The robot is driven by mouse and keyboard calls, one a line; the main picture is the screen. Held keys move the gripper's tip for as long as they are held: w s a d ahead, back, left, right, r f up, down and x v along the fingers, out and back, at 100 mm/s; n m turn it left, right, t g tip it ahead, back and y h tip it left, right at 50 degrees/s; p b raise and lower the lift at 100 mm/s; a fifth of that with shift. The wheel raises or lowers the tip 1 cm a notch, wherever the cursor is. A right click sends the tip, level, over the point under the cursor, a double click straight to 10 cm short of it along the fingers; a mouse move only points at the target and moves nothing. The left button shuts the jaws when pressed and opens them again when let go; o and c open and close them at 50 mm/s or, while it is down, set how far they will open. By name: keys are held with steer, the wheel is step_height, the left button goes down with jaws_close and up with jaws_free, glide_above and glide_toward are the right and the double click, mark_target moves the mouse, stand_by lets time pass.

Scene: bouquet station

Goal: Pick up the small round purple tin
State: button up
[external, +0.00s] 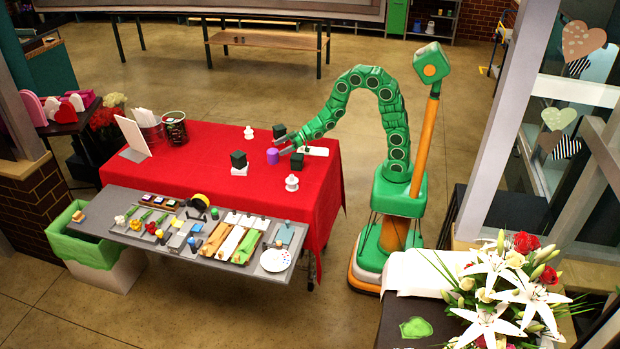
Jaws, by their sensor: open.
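The small round purple tin (272,156) stands on the red-covered table, near the middle of its right half. My green arm arches over from the right, and my gripper (284,146) is low at the table, close by the tin on its upper right side. The gripper is open. The view is too small to tell whether a finger touches the tin or whether the tin lies between the fingers.
Dark cubes stand close by, one behind (279,131) and one to the right (297,162). Another dark cube (238,159) sits on a white base. White knobbed pieces stand behind (249,133) and in front (292,183). A grey tool board (130,192) lies along the front.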

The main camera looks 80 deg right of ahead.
mark_target(274, 151)
steer(key=shift+x, duration=3.7)
steer(key=shift+f, duration=0.1)
steer(key=c, duration=1.1)
